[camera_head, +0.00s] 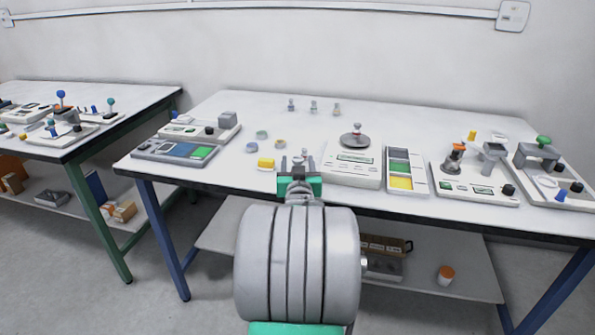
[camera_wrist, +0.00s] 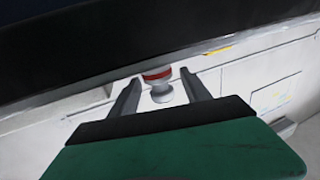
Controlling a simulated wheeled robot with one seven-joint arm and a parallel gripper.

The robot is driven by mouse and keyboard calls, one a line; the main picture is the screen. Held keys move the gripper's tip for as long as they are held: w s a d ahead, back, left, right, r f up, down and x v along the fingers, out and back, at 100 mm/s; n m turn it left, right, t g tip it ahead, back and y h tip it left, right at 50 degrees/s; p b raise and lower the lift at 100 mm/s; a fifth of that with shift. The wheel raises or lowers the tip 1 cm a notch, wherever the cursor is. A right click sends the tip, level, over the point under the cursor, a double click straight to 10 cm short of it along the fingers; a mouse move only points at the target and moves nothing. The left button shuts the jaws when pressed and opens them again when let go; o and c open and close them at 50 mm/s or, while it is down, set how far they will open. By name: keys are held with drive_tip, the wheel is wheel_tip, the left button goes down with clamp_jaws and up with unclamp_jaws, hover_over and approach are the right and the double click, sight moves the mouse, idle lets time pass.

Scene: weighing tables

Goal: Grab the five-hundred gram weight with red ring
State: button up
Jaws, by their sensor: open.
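A small metal weight with a red ring (camera_wrist: 157,76) shows in the wrist view, with its round knob toward the bottom of the picture. It lies between the two fingers of my gripper (camera_wrist: 160,92), and I see a gap on each side. In the head view my gripper (camera_head: 294,165) is over the front edge of the middle table, fingers apart. A small pale weight (camera_head: 304,153) shows just beyond its fingertips, partly hidden. Another weight with a reddish band (camera_head: 356,130) stands on the round pan of the white balance (camera_head: 352,170).
Several small weights (camera_head: 314,106) stand at the back of the table (camera_head: 225,118). A panel with green and yellow fields (camera_head: 400,168) lies right of the balance. Room behind the small rings (camera_head: 262,135) is clear.

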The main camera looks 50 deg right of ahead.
drive_tip(key=shift+c, duration=0.6)
drive_tip(key=shift+f, duration=0.1)
clamp_jaws()
idle(0.5)
